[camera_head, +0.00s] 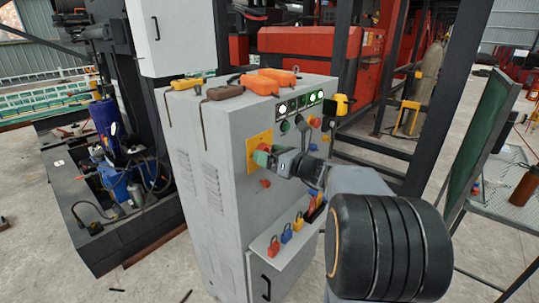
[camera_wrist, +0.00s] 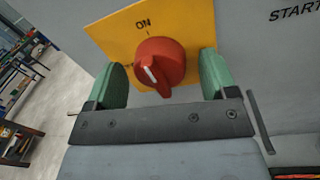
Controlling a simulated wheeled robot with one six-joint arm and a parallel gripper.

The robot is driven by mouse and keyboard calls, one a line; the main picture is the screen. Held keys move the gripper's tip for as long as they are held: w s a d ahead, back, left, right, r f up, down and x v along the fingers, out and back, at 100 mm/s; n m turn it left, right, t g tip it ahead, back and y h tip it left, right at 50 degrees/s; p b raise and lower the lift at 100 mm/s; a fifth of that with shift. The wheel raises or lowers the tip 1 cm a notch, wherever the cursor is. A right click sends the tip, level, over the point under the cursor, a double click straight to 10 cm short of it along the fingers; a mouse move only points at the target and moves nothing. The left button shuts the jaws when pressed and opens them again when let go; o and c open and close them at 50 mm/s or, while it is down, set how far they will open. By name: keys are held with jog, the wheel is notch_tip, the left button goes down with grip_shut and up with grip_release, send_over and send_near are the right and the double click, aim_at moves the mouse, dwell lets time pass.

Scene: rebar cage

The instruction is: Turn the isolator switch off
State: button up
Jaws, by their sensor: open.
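The isolator switch is a red rotary knob (camera_wrist: 155,62) on a yellow plate (camera_wrist: 112,30), set in the front of a grey cabinet. In the wrist view, "ON" is printed above the knob. A white mark shows on the knob's lower left; its exact setting is hard to tell. My gripper (camera_wrist: 162,70) is open, with one green finger left of the knob and one right of it. A gap shows on the right; contact on the left is unclear. In the head view my gripper (camera_head: 268,157) covers part of the yellow plate (camera_head: 253,143).
The grey cabinet (camera_head: 208,205) carries lit buttons (camera_head: 300,102) and a yellow-and-black device (camera_head: 341,104) at upper right. A shelf with coloured padlocks (camera_head: 286,233) juts out below my arm. Orange tools (camera_head: 268,82) lie on top. A dark post (camera_head: 447,90) stands at right.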

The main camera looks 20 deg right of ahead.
jog(key=c, duration=0.9)
jog(key=shift+f+n+b, duration=0.1)
jog(key=shift+n+b, duration=0.2)
jog(key=shift+b, duration=0.15)
jog(key=n+b, duration=0.3)
jog(key=shift+f, duration=0.1)
jog(key=n+b, duration=0.5)
jog(key=shift+h+b, duration=0.3)
jog(key=shift+b, duration=0.05)
jog(key=n+b, duration=0.5)
jog(key=shift+a+h, duration=0.1)
jog(key=shift+h, duration=0.2)
jog(key=shift+r+n+b, duration=0.2)
jog(key=shift+n+b, duration=1.5)
jog(key=shift+b, duration=0.15)
